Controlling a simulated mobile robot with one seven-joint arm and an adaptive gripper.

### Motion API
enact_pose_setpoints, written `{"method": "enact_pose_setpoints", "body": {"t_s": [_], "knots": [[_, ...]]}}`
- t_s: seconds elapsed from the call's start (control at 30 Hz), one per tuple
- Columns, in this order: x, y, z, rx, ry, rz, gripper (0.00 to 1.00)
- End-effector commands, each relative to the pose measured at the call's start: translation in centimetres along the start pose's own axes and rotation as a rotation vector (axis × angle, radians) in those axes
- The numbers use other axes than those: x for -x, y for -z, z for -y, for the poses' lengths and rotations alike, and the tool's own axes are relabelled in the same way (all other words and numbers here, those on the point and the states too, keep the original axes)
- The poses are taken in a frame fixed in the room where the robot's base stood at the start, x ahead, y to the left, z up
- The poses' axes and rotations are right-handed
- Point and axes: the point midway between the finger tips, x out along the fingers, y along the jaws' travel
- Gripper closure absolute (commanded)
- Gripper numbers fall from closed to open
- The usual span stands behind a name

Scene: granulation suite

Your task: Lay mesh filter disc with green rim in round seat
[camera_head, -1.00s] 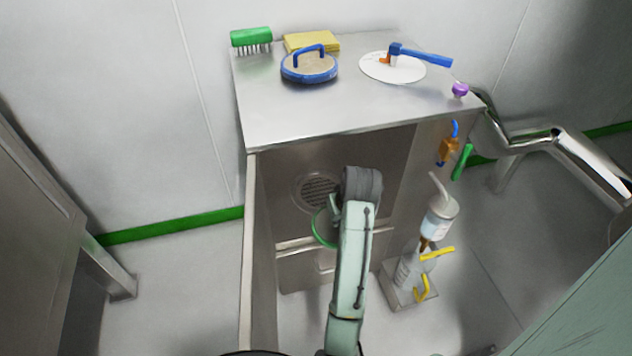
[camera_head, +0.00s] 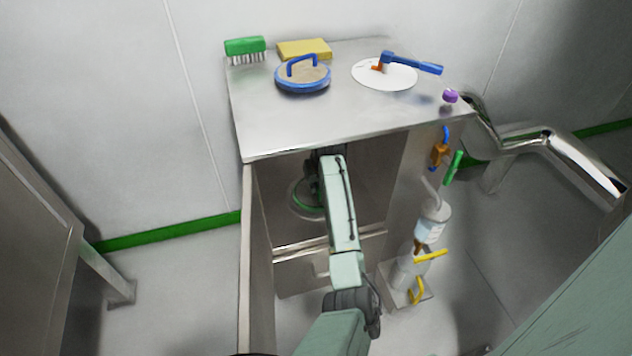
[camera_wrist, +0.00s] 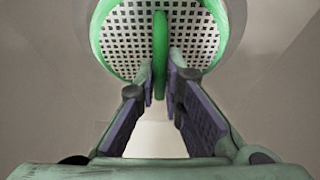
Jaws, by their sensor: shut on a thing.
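The mesh filter disc (camera_wrist: 122,38) has a green rim and a green upright tab in its middle. In the wrist view my gripper (camera_wrist: 160,84) is shut on that tab, one purple-padded finger on each side. The disc's top is cut off by the frame. In the head view a part of the green rim (camera_head: 304,207) shows inside the opening of the steel cabinet. The round seat (camera_head: 291,197) shows as a pale ring around it on the back wall. A grey ring edge (camera_wrist: 236,18) lies close outside the disc; I cannot tell whether the disc is in it.
The steel cabinet top (camera_head: 300,125) hangs over my arm. On it are a green brush (camera_head: 245,47), yellow sponge (camera_head: 303,49), blue-rimmed disc (camera_head: 302,78) and white disc (camera_head: 375,75) with a blue-handled tool. A bottle (camera_head: 433,225) stands at the right.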

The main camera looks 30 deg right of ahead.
Motion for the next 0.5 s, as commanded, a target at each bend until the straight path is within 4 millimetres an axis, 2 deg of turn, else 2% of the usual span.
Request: {"method": "enact_pose_setpoints", "body": {"t_s": [0.47,0.5], "knots": [[-0.60,-0.19,0.01,0.001,-0.001,-0.003,1.00],[-0.57,-0.18,-0.02,0.001,-0.002,-0.003,0.89]]}}
